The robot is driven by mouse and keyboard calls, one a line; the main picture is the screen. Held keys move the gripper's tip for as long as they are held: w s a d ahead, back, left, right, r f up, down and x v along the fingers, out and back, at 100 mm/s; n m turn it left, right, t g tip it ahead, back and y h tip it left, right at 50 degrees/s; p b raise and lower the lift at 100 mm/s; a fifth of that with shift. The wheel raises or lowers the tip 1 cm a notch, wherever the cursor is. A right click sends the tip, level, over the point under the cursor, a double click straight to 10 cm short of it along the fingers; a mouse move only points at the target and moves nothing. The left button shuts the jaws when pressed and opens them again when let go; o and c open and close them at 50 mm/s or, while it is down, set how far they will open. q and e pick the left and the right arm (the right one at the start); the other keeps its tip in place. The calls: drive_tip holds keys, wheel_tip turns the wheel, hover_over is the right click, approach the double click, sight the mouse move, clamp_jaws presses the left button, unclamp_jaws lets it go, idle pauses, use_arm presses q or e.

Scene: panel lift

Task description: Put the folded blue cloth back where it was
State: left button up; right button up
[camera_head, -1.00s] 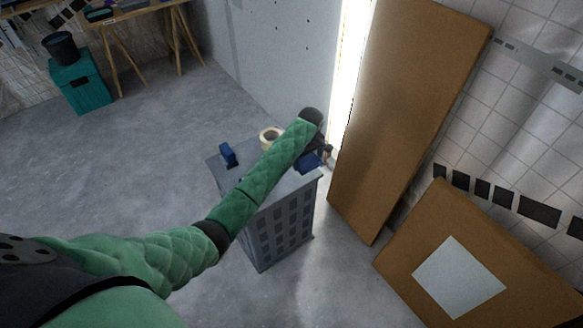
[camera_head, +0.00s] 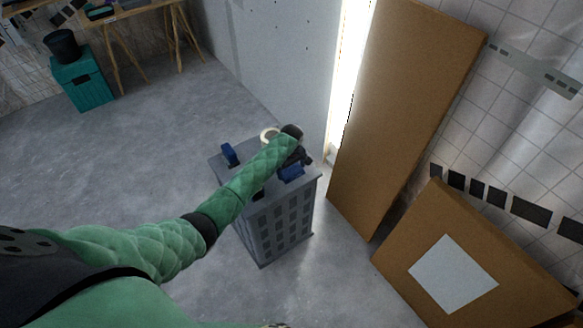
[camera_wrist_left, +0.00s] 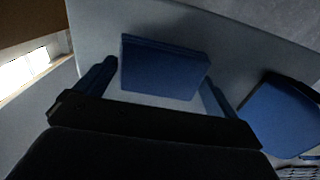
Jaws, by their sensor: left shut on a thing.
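The folded blue cloth (camera_head: 291,173) is at the right part of the grey crate's top (camera_head: 262,178) in the head view. It also shows as a flat blue block in the left wrist view (camera_wrist_left: 160,68), between my two fingers. My left gripper (camera_head: 299,160) is shut on the cloth, low over the crate top; its fingers also show in the wrist view (camera_wrist_left: 157,77). I cannot tell whether the cloth touches the top. My forearm hides part of the crate top. My right gripper is not in view.
A blue object (camera_head: 229,155) and a tape roll (camera_head: 268,135) are on the crate top. A tall brown panel (camera_head: 405,110) leans at the right, with another brown board (camera_head: 400,255) in front of it. The floor (camera_head: 150,150) left of the crate is clear.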

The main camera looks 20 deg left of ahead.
use_arm(q)
drive_tip(key=o, duration=0.5)
